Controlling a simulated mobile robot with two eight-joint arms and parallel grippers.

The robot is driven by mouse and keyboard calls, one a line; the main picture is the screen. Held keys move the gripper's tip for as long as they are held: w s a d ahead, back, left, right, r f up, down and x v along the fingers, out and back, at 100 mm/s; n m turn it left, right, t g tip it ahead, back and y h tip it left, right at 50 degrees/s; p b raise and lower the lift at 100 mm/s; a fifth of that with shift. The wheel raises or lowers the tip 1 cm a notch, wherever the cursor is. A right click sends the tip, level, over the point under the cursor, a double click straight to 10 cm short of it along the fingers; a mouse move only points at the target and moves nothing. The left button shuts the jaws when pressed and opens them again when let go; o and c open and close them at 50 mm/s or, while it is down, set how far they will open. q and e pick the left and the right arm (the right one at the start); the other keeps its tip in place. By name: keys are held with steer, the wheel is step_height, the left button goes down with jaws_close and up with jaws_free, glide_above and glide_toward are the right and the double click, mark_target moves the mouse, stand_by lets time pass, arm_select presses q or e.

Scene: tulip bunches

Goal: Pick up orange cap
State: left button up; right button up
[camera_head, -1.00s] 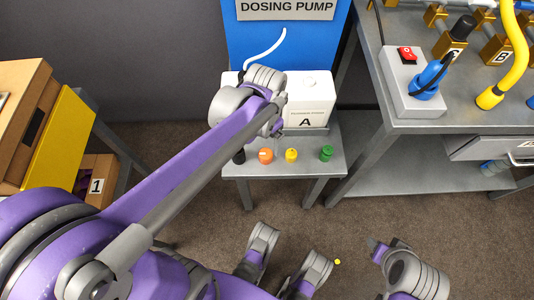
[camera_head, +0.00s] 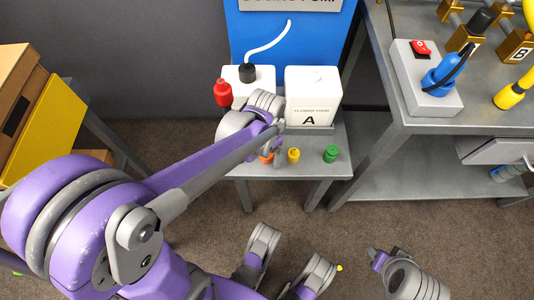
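The orange cap (camera_head: 266,157) sits on the small grey table (camera_head: 333,165), left of a yellow cap (camera_head: 294,155) and a green cap (camera_head: 330,153). My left gripper (camera_head: 277,141) reaches over the table's near side at the orange cap and covers part of it. I cannot tell whether its fingers are open or touch the cap. Grey and purple parts of my own body show at the bottom, probably including the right arm (camera_head: 398,272). Its fingers cannot be made out.
White jug A (camera_head: 314,95) stands behind the caps. Another white container with a black cap (camera_head: 247,73) and white tube stands left of it, with a red cap (camera_head: 222,92) beside it. A metal bench (camera_head: 390,110) is at right; cardboard boxes (camera_head: 25,100) are at left.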

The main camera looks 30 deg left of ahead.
arm_select(q)
steer(key=c, duration=1.4)
steer(key=shift+r, duration=0.15)
